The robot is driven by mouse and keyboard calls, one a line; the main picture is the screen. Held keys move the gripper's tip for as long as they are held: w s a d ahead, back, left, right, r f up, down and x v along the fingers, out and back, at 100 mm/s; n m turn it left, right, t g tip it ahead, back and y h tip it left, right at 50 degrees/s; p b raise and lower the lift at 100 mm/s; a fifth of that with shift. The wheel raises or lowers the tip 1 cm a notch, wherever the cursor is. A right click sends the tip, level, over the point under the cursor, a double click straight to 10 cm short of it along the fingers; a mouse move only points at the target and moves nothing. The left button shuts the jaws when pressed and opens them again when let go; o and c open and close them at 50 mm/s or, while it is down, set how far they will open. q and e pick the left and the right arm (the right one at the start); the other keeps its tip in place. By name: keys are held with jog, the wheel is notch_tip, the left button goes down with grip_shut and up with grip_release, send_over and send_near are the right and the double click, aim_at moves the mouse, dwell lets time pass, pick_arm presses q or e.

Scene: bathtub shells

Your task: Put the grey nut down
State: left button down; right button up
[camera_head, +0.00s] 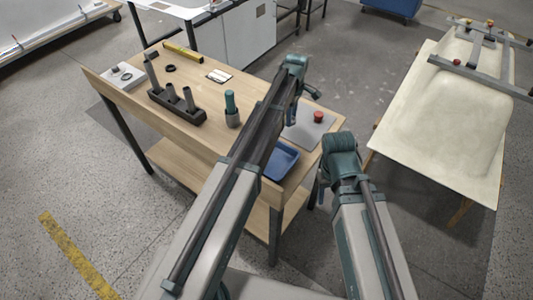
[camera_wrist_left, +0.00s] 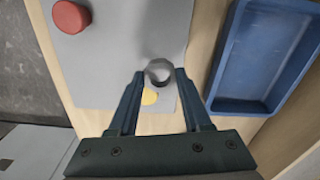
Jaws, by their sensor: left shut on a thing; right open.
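The grey nut (camera_wrist_left: 160,73) is a grey ring between the fingertips of my left gripper (camera_wrist_left: 158,76), which is shut on it. Whether the nut touches the plate I cannot tell. In the head view my left gripper (camera_head: 292,116) hangs down at the plate (camera_head: 303,137); I cannot make out the nut there. My right gripper (camera_head: 321,190) is open, mostly hidden below its arm, off the bench's front right side.
A red cylinder (camera_head: 318,117) stands on the plate. A blue tray (camera_head: 283,160) lies beside the plate. A green-topped tool in a grey holder (camera_head: 232,118) and a dark rack (camera_head: 178,108) stand further left on the wooden bench. A bathtub shell (camera_head: 455,120) is at right.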

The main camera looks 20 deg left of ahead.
pick_arm(q)
jog(key=shift+s+r, duration=0.15)
jog(key=shift+s, duration=0.2)
jog(key=s+a+r+n+p, duration=0.1)
jog(key=s+a+r+p, duration=0.15)
jog(key=s, duration=0.55)
jog(key=s+a+r+p, duration=0.2)
jog(key=s+r+p, duration=0.1)
jog(key=s, duration=0.4)
notch_tip(320, 180, down, 7)
jog(key=b, duration=0.6)
jog(key=shift+w+a+b, duration=0.1)
jog(key=shift+w+b, duration=0.05)
jog(key=shift+b, duration=0.25)
notch_tip(320, 180, down, 4)
jog(key=b, duration=0.3)
jog(key=shift+r+b, duration=0.15)
jog(key=shift+b, duration=0.2)
jog(key=shift+c, duration=1.7)
grip_release()
